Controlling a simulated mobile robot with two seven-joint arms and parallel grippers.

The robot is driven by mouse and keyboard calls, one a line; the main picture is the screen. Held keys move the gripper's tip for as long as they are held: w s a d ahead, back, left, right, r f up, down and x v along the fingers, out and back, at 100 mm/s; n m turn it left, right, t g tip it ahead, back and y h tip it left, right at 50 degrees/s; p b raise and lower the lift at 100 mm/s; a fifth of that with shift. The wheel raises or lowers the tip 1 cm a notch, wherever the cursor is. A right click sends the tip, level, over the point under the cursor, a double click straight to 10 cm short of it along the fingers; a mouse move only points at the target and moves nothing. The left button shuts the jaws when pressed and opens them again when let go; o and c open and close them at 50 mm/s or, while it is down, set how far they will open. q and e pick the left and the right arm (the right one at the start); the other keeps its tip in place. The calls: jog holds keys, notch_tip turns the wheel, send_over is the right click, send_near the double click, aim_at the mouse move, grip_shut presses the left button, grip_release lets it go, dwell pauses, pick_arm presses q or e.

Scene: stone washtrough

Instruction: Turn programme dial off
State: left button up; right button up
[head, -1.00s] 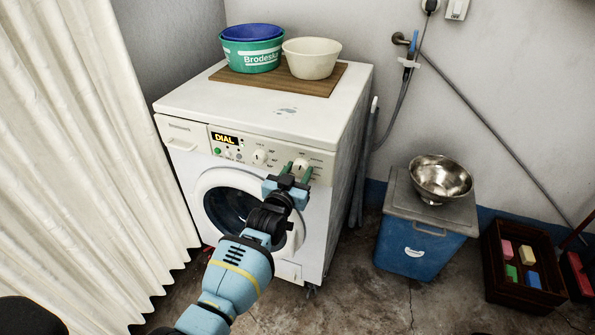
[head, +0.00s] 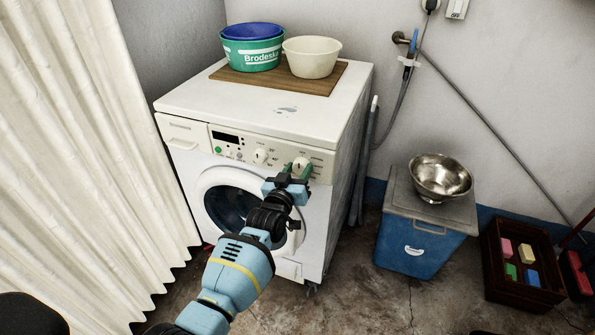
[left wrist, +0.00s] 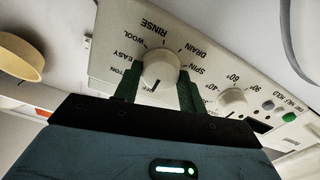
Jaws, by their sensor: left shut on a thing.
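The programme dial (head: 300,163) is a white round knob on the right part of the washing machine's control panel. In the left wrist view the dial (left wrist: 161,67) has labels around it, such as RINSE, WOOL, EASY, DRAIN and SPIN. My left gripper (head: 297,172) is shut on the dial, with one green finger on each side of it. In the left wrist view the gripper (left wrist: 158,88) hides part of the lower labels, and I cannot clearly read the dial's pointer. The panel's display (head: 226,137) is dark. My right gripper is not in view.
A second knob (head: 260,156) sits left of the programme dial. A green tub (head: 250,58) and a cream bowl (head: 311,66) stand on a board on top of the machine. A blue bin (head: 405,248) with a metal bowl (head: 441,178) stands to the right, and a white curtain (head: 85,150) hangs left.

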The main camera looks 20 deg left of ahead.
pick_arm(q)
jog(key=o, duration=1)
jog(key=s+p, duration=0.1)
jog(key=s, duration=0.7)
jog(key=shift+a+p, duration=0.15)
jog(key=shift+p, duration=0.15)
